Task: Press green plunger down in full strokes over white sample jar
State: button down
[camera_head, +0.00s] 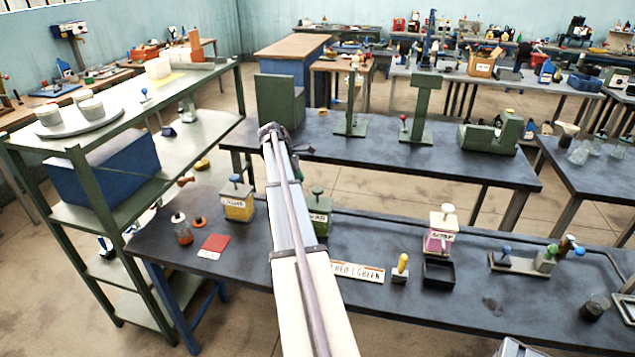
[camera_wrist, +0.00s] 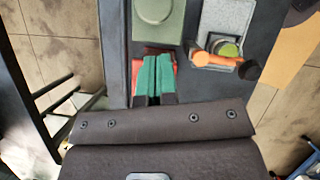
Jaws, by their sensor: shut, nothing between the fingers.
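A green canister (camera_head: 321,218) with a pale green plunger knob (camera_head: 317,190) stands on the front bench, just right of my arm. My arm partly covers its left side. My gripper (camera_wrist: 154,62) shows in the wrist view with its green fingers together and nothing between them. I cannot make out a white sample jar.
A yellow canister (camera_head: 238,207) with a blue knob stands left of my arm. A pink canister (camera_head: 440,240) stands right, behind a black tray (camera_head: 439,273). A printed sign (camera_head: 358,272) and a yellow-handled piece (camera_head: 401,268) sit between. A dark jar (camera_head: 594,308) stands far right.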

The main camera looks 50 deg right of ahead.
jog(key=p+v, duration=0.4)
jog(key=v, duration=0.2)
jog(key=shift+r, duration=0.1)
dwell(1.0)
jog(key=s+a+f+m+t+y+b, duration=0.1)
jog(key=s+a+f+m+b, duration=0.1)
jog(key=a, duration=1.6)
jog(key=s+a+f+m+t+y+b, duration=0.1)
jog(key=s+a, duration=0.5)
jog(key=a, duration=1.2)
jog(key=s+a+f+m+t+y+b, duration=0.1)
jog(key=s+a+f+m+b, duration=0.3)
jog(key=a, duration=1.5)
notch_tip(320, 180, down, 3)
jog(key=shift+s+r+t+b, duration=0.1)
jog(key=shift+s+t+b, duration=0.45)
jog(key=shift+t, duration=0.05)
